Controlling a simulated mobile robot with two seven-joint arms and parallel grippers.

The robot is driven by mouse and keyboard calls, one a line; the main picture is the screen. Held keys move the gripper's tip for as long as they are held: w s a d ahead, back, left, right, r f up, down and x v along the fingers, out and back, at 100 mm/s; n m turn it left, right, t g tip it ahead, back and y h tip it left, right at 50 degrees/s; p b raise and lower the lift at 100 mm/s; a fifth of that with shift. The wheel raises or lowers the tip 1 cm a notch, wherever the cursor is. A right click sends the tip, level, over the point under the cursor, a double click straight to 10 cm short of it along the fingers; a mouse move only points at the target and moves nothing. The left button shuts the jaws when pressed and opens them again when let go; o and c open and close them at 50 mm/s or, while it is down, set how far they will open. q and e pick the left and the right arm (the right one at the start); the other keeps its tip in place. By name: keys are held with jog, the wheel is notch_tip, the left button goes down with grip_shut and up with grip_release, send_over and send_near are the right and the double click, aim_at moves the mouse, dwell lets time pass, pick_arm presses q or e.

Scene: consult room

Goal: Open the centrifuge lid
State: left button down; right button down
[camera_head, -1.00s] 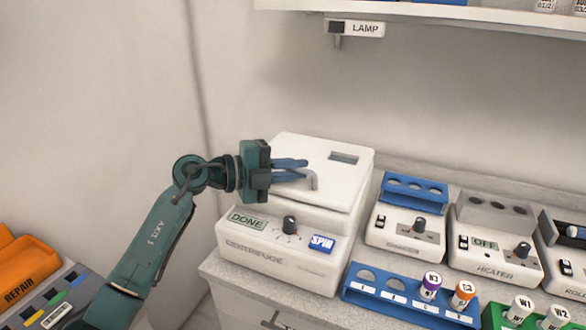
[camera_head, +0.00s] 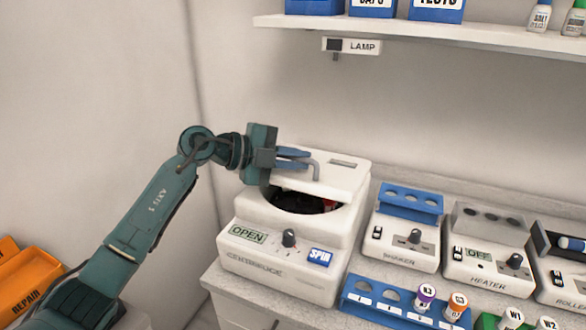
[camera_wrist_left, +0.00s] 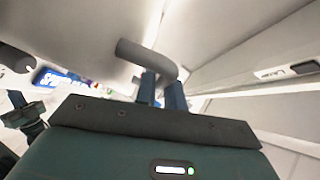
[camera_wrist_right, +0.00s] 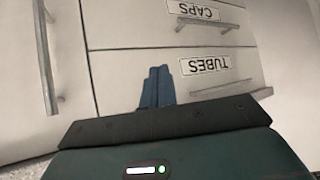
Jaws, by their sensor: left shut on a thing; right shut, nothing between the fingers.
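The white centrifuge (camera_head: 285,265) stands on the counter, and its display reads OPEN. Its lid (camera_head: 330,172) is partly raised, tilted up at the front, with a gap showing the dark bowl (camera_head: 300,201) and a bit of something red inside. My left gripper (camera_head: 305,160) is shut on the grey lid handle (camera_head: 316,170). In the left wrist view the blue fingers meet the handle (camera_wrist_left: 147,58). My right gripper (camera_wrist_right: 157,88) is shut and empty, in front of drawers marked TUBES and CAPS; it is outside the head view.
A shaker (camera_head: 402,236), a heater (camera_head: 487,258) and a roller stand to the right. A blue rack (camera_head: 385,303) with capped tubes is in front. A shelf (camera_head: 430,30) and the LAMP switch (camera_head: 352,46) are above. An orange REPAIR bin (camera_head: 30,285) is at lower left.

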pick_arm(q)
jog(key=shift+n+g+y, duration=0.6)
jog(key=shift+n+g, duration=0.1)
jog(key=w+r, duration=0.2)
jog(key=r, duration=0.1)
jog(key=w+d+r, duration=0.1)
jog(key=shift+r, duration=0.4)
jog(key=shift+w+d+r+n+g+y, duration=0.2)
jog(key=shift+w+r+n+g, duration=0.1)
jog(key=shift+w+r, duration=0.3)
jog(key=shift+w+d+r+n+g+y, duration=0.1)
jog(key=shift+w+d+r+n+g, duration=0.15)
jog(key=shift+w+r, duration=0.3)
jog(key=shift+a, duration=0.1)
jog(key=c, duration=1.8)
grip_release()
jog(key=shift+o, duration=0.2)
jog(key=b+v, duration=0.3)
jog(key=v, duration=1)
